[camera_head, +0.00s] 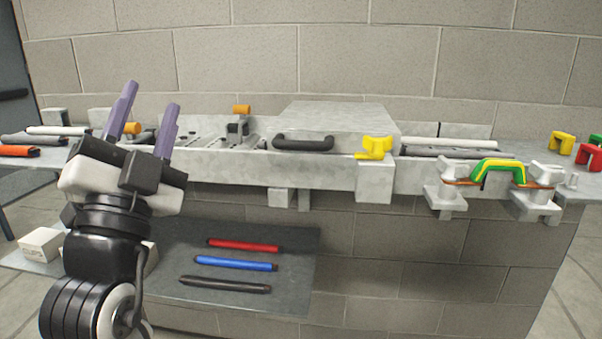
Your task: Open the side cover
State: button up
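The side cover looks to be the light grey box-like lid (342,119) on the long grey housing in the middle, with a black bar handle (303,141) on its front. It lies flat and appears shut. A yellow catch (376,147) sits at the right front corner of the lid, above a grey block. My gripper (147,115) is at the left, raised above the bench, its two purple fingers pointing up and apart. It is open with nothing between the fingers, well left of the handle and not touching it.
A green and yellow bridge piece (490,172) spans two grey clamps at the right. Yellow and red pieces lie at the far right. A lower shelf holds red (243,245), blue (236,263) and black (226,284) bars. An orange-topped lever (240,112) stands left of the lid. A block wall is close behind.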

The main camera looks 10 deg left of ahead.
aim_at(297, 148)
jog(key=w+d+f+m+g+h+b, duration=0.3)
jog(key=w+d+f+m+g+h, duration=0.3)
jog(key=d+f+m+g+h, duration=0.45)
jog(key=w+d+t+p, duration=0.1)
jog(key=w, duration=0.3)
jog(key=w+d+r+m+p, duration=0.1)
jog(key=w, duration=0.3)
jog(key=w+d+r+m+t+y+p, duration=0.1)
jog(key=w, duration=0.4)
jog(key=shift+d+t, duration=0.15)
jog(key=shift+t, duration=0.2)
grip_shut()
